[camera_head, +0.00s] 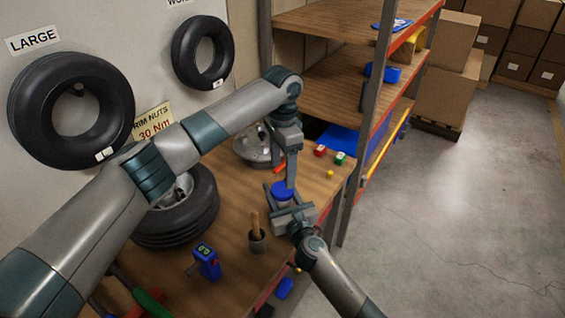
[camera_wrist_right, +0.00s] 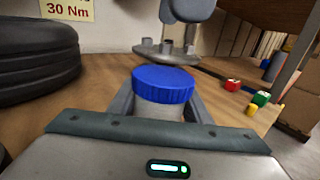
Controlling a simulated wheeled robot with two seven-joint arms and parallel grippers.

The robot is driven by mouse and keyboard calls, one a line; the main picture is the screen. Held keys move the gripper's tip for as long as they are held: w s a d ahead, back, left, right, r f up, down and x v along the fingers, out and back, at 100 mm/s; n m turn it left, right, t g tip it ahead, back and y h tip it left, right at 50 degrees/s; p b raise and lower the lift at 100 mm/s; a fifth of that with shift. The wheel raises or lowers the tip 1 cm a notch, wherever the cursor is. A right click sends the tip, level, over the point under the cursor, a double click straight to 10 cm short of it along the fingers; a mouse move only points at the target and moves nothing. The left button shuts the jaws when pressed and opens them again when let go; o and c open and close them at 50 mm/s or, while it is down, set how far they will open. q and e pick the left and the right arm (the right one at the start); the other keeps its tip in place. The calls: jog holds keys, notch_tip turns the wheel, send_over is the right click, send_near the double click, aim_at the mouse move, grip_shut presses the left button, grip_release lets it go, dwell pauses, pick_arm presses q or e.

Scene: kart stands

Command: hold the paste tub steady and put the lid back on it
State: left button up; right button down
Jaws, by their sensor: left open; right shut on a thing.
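The paste tub (camera_wrist_right: 160,108) is pale grey and stands upright between the fingers of my right gripper (camera_wrist_right: 160,112) in the right wrist view. Its ribbed blue lid (camera_wrist_right: 163,82) sits on top and looks level; whether it is fully seated I cannot tell. In the head view the blue lid (camera_head: 281,188) shows near the bench's right edge, with my right gripper (camera_head: 288,210) shut on the tub below it. My left gripper (camera_head: 290,178) is open, pointing down just above and beside the lid. Part of it also shows above the lid in the right wrist view (camera_wrist_right: 188,12).
On the wooden bench (camera_head: 232,230) are a mounted tire (camera_head: 180,210), a cup with a brush (camera_head: 257,238), a blue gauge (camera_head: 207,262) and a metal wheel hub (camera_head: 254,150). Small red (camera_head: 320,150) and green (camera_head: 340,158) blocks lie behind the tub. Shelving (camera_head: 350,190) borders the bench's right side.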

aim_at(282, 189)
pick_arm(q)
jog(key=n, duration=0.6)
jog(key=shift+r, duration=0.2)
jog(key=n, duration=0.5)
jog(key=shift+r+n, duration=0.15)
jog(key=shift+n, duration=0.25)
jog(key=n, duration=0.6)
jog(key=shift+r, duration=0.15)
jog(key=n, duration=0.6)
jog(key=shift+r+n, duration=0.2)
jog(key=shift+n, duration=0.1)
jog(key=shift+f, duration=0.15)
jog(key=shift+f, duration=3.85)
